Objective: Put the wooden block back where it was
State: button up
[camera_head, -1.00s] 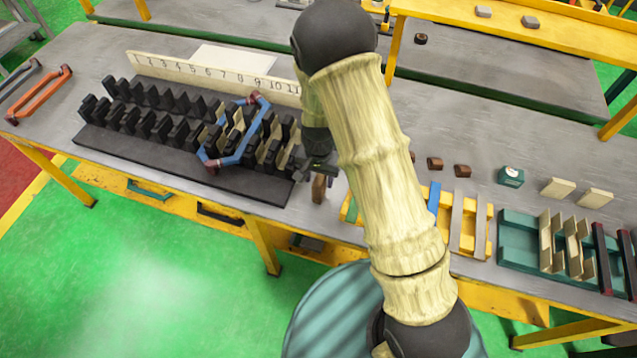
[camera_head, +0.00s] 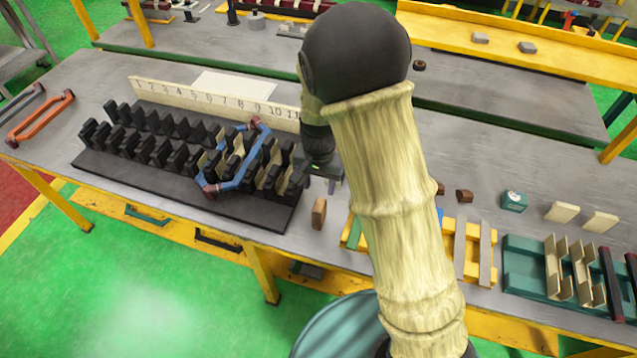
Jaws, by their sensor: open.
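The wooden block (camera_head: 319,213) is small and brown. It stands upright on the grey table, just right of the black slotted stator fixture (camera_head: 232,214) and left of the yellow tray. My gripper (camera_head: 326,178) is open, above and slightly behind the block, and apart from it. Its fingers are small and dark in this view and partly hidden by my arm.
A blue coil (camera_head: 243,176) sits across the fixture's slots, with a numbered ruler (camera_head: 214,101) behind. On the right are a yellow tray (camera_head: 352,232) with strips and a teal tray (camera_head: 526,271) with wooden pieces. Orange coil (camera_head: 41,117) lies far left.

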dwell(0.3)
jog(key=s+d+r+n+t, duration=0.2)
jog(key=s+d+r+n, duration=0.2)
jog(key=s+d+r, duration=0.5)
jog(key=s+d, duration=0.3)
jog(key=d, duration=0.1)
jog(key=shift+s+d+t, duration=0.2)
jog(key=shift+t, duration=0.1)
dwell(0.5)
